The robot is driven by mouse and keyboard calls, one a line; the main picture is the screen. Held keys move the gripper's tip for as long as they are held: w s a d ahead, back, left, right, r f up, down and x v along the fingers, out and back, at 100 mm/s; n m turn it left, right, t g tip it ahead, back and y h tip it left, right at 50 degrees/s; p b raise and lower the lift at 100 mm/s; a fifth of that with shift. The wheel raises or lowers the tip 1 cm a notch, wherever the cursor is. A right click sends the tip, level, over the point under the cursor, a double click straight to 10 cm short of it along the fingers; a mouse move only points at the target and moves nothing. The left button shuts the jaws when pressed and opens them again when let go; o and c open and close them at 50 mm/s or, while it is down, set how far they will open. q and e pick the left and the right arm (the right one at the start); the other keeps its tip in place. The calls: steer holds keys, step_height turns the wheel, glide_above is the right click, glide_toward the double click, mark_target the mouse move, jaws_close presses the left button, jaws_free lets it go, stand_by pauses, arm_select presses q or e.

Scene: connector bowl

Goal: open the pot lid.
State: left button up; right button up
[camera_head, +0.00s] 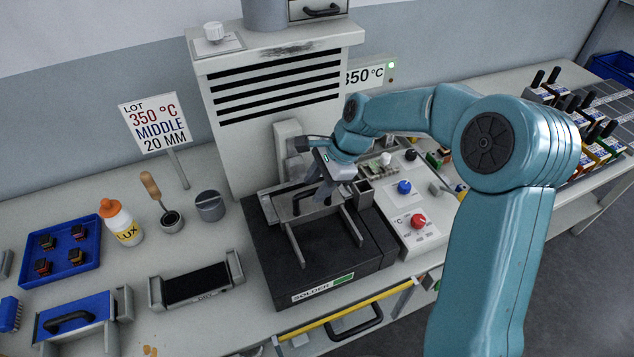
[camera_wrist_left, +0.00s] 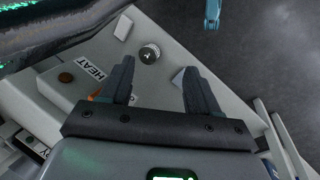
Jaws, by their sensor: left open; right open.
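The black solder pot (camera_head: 262,262), labelled SOLDER, stands on the bench in the middle of the head view. On its top lies a dark lid plate (camera_head: 285,212) with pale bars around it; my right gripper partly hides it. My right gripper (camera_head: 326,188) reaches down from the right over the pot's top, by the bars. It is open; whether it touches the lid or a bar I cannot tell. My left gripper (camera_wrist_left: 158,72) shows in the left wrist view, open, with nothing seen between its fingers. It is outside the head view.
A vented tower (camera_head: 275,110) stands behind the pot. A control panel (camera_head: 415,225) with blue and red knobs lies to its right. A grey cup (camera_head: 210,206), a bottle (camera_head: 122,226) and a blue tray (camera_head: 60,250) are left. A HEAT label (camera_wrist_left: 90,68) shows in the wrist view.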

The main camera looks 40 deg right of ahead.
steer(key=shift+s+a+r, duration=0.2)
steer(key=shift+s+a, duration=0.1)
steer(key=shift+w+d+f, duration=0.2)
steer(key=shift+w, duration=0.05)
jaws_close()
steer(key=shift+s, duration=0.1)
